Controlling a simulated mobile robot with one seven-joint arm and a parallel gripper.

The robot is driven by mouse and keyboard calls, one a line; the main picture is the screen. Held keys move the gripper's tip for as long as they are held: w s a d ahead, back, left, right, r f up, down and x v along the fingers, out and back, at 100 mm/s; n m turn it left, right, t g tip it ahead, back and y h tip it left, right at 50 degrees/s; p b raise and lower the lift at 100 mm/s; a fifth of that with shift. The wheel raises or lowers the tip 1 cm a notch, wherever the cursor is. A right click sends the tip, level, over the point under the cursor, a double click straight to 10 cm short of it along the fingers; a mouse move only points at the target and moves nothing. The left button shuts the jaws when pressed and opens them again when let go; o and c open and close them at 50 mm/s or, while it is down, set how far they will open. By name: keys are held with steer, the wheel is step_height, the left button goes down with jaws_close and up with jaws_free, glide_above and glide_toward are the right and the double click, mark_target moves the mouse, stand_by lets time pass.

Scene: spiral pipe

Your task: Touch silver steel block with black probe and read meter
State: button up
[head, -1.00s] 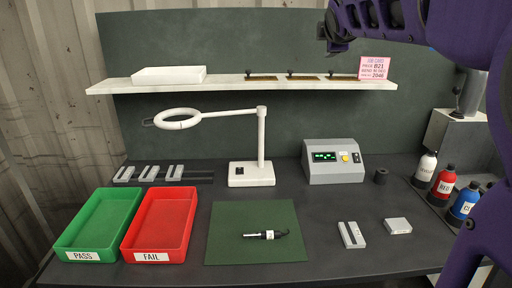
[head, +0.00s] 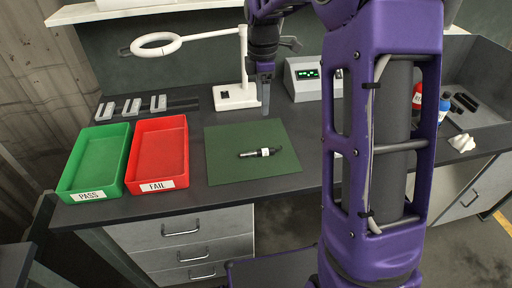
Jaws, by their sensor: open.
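The black probe (head: 246,154) with a white label lies flat on the green mat (head: 225,172). My gripper (head: 265,108) points down above the back part of the mat, beyond the probe and apart from it. It is open and empty; its fingers show nearly edge-on. The grey meter (head: 301,84) with a lit green display stands behind and to the right of the mat, its right part hidden by my arm. The silver steel block is not visible now; my purple arm covers the bench right of the mat.
A green PASS tray (head: 89,187) and a red FAIL tray (head: 150,177) stand left of the mat. Grey slotted blocks (head: 132,107) lie behind them. A white ring lamp (head: 236,98) stands close to my gripper. A blue bottle (head: 444,108) is at the right.

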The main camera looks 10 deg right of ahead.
glide_above(257, 153)
steer(key=w+d, duration=0.1)
steer(key=d, duration=0.1)
steer(key=f, duration=0.8)
steer(key=f+b, duration=0.1)
steer(key=f, duration=0.3)
steer(key=shift+w+a+f, duration=0.1)
steer(key=shift+a+f, duration=0.05)
steer(key=shift+a, duration=0.1)
steer(key=shift+s+a+f, duration=0.1)
steer(key=shift+s+f, duration=0.05)
steer(key=shift+f, duration=1.2)
steer(key=shift+s+a+f, duration=0.1)
steer(key=shift+f, duration=1.2)
jaws_close()
